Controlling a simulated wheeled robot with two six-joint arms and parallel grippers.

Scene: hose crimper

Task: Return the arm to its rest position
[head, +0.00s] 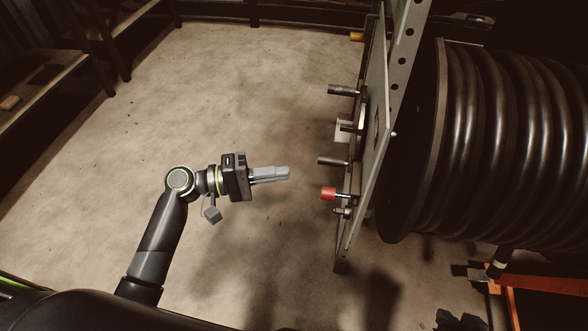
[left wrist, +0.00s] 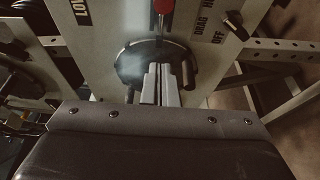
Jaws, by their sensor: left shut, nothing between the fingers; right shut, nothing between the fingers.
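My left gripper (head: 284,173) reaches in from the left with its fingers pointing right toward the upright panel (head: 373,135). Its fingers are together with nothing between them, and free floor shows between their tips and the panel's knobs. In the left wrist view the closed fingers (left wrist: 161,84) point at the panel, in front of a dark round part (left wrist: 136,66). A red knob (head: 328,193) sticks out from the lower panel; a red knob (left wrist: 164,6) also shows at the top of the left wrist view. My right gripper is not in view.
A large reel of black hose (head: 500,130) stands behind the panel at the right. Several dark handles, including one at the top (head: 343,90), stick out of the panel. An orange frame (head: 540,284) is at lower right. A shelf (head: 45,85) stands far left; the floor between is clear.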

